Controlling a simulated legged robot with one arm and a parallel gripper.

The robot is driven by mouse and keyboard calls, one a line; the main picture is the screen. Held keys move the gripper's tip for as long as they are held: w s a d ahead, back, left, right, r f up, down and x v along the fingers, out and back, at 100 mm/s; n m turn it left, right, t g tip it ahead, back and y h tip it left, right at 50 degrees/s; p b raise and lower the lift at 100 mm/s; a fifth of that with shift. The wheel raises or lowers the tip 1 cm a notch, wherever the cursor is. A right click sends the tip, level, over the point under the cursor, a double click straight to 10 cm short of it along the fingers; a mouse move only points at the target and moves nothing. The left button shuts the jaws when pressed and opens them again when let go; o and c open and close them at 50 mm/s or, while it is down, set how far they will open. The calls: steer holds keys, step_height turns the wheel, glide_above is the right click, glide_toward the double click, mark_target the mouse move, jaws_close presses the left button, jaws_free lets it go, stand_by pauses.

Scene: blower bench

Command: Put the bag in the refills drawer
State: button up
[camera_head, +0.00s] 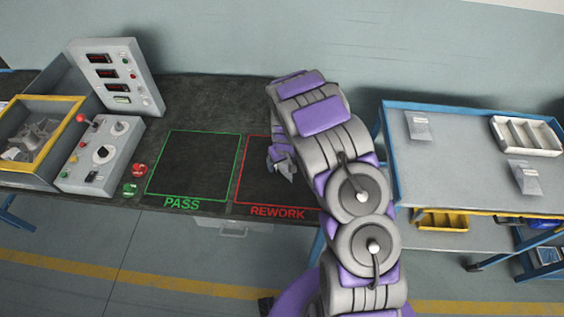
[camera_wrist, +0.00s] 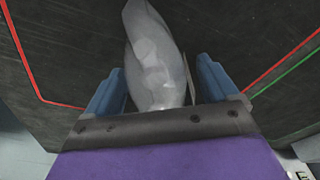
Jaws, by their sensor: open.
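A pale, translucent bag (camera_wrist: 155,55) lies between the two blue fingers of my gripper (camera_wrist: 160,80) in the wrist view. The fingers are spread on either side of it, and a gap shows on the right side. In the head view my gripper (camera_head: 281,162) is low over the red REWORK square (camera_head: 252,185), partly hidden by my arm. A small grey shape (camera_head: 286,172) by the fingers seems to be the bag. A pale drawer-like front with a handle (camera_head: 232,229) shows under the bench edge; I cannot read a label on it.
The green PASS square (camera_head: 195,165) is empty. A control box (camera_head: 100,155), display panel (camera_head: 115,78) and yellow-framed bin (camera_head: 40,130) stand left. A blue-framed cart (camera_head: 460,160) at right carries two small bags (camera_head: 418,127) (camera_head: 524,178) and a white divided tray (camera_head: 526,136).

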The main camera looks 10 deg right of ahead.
steer(key=shift+f, duration=0.2)
stand_by(0.3)
steer(key=c, duration=1.5)
steer(key=shift+r, duration=0.2)
steer(key=shift+r, duration=0.3)
step_height(320, 180, up, 3)
steer(key=shift+s+r+p, duration=0.15)
steer(key=shift+r+p, duration=0.05)
steer(key=shift+p, duration=0.3)
steer(key=s, duration=1)
steer(key=s+r+p, duration=0.1)
steer(key=s, duration=0.4)
steer(key=shift+s+d+r, duration=0.1)
steer(key=shift+s, duration=0.25)
